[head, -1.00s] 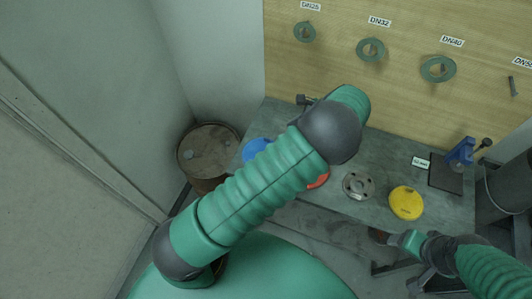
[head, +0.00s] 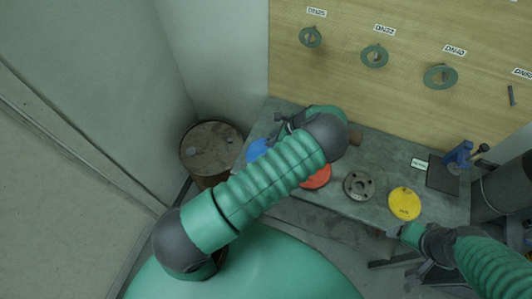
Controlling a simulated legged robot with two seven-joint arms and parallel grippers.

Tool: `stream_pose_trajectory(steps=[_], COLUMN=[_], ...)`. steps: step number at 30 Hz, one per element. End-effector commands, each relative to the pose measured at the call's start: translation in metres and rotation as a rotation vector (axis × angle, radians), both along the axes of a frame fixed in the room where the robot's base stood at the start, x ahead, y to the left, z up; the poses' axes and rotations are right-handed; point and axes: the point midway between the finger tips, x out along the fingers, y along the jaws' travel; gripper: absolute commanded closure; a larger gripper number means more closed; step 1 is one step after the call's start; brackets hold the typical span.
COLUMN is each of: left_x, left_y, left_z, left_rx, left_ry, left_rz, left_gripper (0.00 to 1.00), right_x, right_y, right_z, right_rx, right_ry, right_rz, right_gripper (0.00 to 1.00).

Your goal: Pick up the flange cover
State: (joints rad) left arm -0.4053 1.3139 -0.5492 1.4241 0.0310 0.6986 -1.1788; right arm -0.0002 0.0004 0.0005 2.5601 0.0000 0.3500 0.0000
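Round covers lie along the workbench (head: 385,165): a blue disc (head: 257,149), a red disc (head: 317,178) partly behind my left arm, and a yellow disc (head: 404,204). A grey metal flange (head: 359,187) with bolt holes lies between red and yellow. The frames do not show which disc is the flange cover. My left gripper (head: 283,121) is small and dark, above the back left of the bench near the blue disc; its fingers are unclear. My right gripper (head: 396,231) is by the bench's front edge, just below the yellow disc; its fingers are too small to read.
A rusty drum (head: 211,150) stands left of the bench. Green rings (head: 440,77) hang on the wooden board behind. A blue vise (head: 459,156) and a dark plate (head: 444,178) are at the bench's right, beside a grey cylinder (head: 507,186).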

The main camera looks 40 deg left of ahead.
Motion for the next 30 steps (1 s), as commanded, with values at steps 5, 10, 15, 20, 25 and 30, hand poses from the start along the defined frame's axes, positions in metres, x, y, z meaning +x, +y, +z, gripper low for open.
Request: stream_pose_trajectory(steps=[5, 10, 15, 20, 25, 30], left_x=[-0.002, -0.002, -0.002, -0.002, -0.002, -0.003], left_y=[-0.002, -0.003, -0.004, -0.004, -0.005, -0.004], left_z=[-0.001, -0.001, -0.002, 0.0, 0.008, 0.025], left_rx=[0.009, 0.007, 0.005, 0.004, 0.004, 0.005], left_ry=[0.001, 0.003, 0.002, 0.0, 0.0, 0.0], left_rz=[-0.001, 0.0, -0.001, -0.001, 0.002, 0.003], left_gripper=[1.0, 1.0, 1.0, 1.0, 1.0, 1.0], right_x=[0.0, 0.0, 0.0, 0.0, 0.0, 0.0], right_y=[0.0, 0.0, 0.0, 0.0, 0.0, 0.0], right_z=[-0.001, -0.001, -0.001, 0.0, 0.006, 0.019], right_rx=[0.0, 0.0, 0.0, 0.0, 0.0, 0.0], right_ry=[0.0, 0.0, 0.0, 0.0, 0.0, -0.001], right_rz=[0.0, -0.001, -0.001, -0.001, -0.001, -0.001], right_gripper=[0.28, 0.28, 0.28, 0.28, 0.28, 0.28])
